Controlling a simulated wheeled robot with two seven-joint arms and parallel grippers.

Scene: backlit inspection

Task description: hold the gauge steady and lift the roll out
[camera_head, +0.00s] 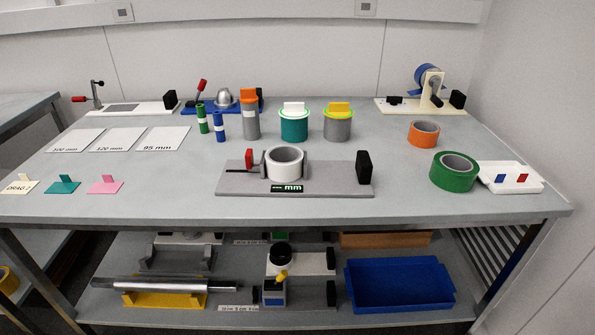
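The gauge is a flat grey base (335,186) near the front middle of the table. It has a red part (250,158) at its left, a black upright block (364,167) at its right end and a dark label reading "mm" on its front. A white roll (284,172) with an open dark core sits upright in the gauge, left of its middle, between grey jaw-like parts. Whether the jaws touch the roll I cannot tell. Neither of my grippers is in view.
Behind the gauge stand several cylinders, including a teal one (294,125). A green tape roll (454,171), an orange roll (424,134) and a white tray (520,190) are at the right. Coloured tags (104,185) and white plates (163,138) lie left. Table is clear beside the gauge.

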